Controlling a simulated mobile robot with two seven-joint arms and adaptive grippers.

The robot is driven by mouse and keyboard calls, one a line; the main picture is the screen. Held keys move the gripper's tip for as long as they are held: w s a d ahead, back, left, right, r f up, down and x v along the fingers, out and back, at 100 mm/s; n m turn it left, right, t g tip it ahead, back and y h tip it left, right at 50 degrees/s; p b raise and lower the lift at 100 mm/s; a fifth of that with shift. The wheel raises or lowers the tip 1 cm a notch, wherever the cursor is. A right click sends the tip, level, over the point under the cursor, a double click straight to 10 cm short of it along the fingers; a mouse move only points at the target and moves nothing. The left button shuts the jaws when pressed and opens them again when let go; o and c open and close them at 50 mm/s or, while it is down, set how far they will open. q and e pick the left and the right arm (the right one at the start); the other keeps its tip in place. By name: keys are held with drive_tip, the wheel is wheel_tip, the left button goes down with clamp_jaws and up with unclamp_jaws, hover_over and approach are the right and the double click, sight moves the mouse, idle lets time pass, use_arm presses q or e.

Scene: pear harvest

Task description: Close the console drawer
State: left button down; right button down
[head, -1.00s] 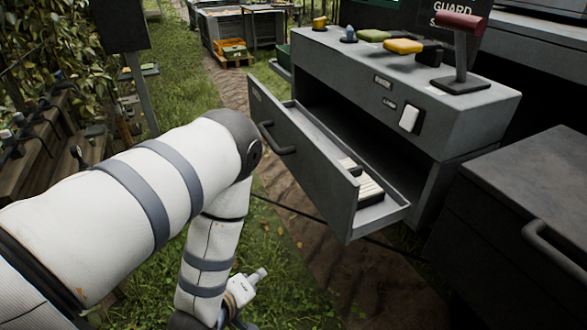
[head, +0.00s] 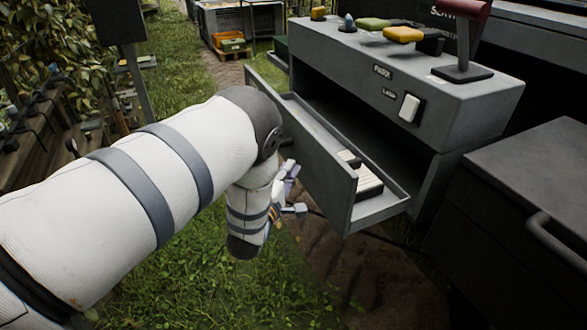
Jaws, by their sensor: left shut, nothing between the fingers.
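The grey console (head: 455,108) stands at the right with its drawer (head: 330,180) pulled well out toward the lower left. The drawer front faces my left arm, and its handle is hidden behind that arm. Inside the drawer lie pale, ribbed items (head: 368,185) near its right end. My left gripper (head: 287,192) is shut and empty, low beside the outside of the drawer front, partly hidden by its own wrist. I cannot tell whether it touches the front. My right gripper is not in view.
Yellow and green knobs (head: 402,34) and a red-topped lever (head: 465,50) stand on the console top. A dark cabinet (head: 530,190) with a bar handle is at the right. Plants and a wooden rack (head: 45,140) line the left. Grass and a dirt path lie below.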

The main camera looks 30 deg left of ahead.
sight(357, 151)
use_arm(q)
drive_tip(key=shift+w+d, duration=0.35)
drive_tip(key=shift+w, duration=0.1)
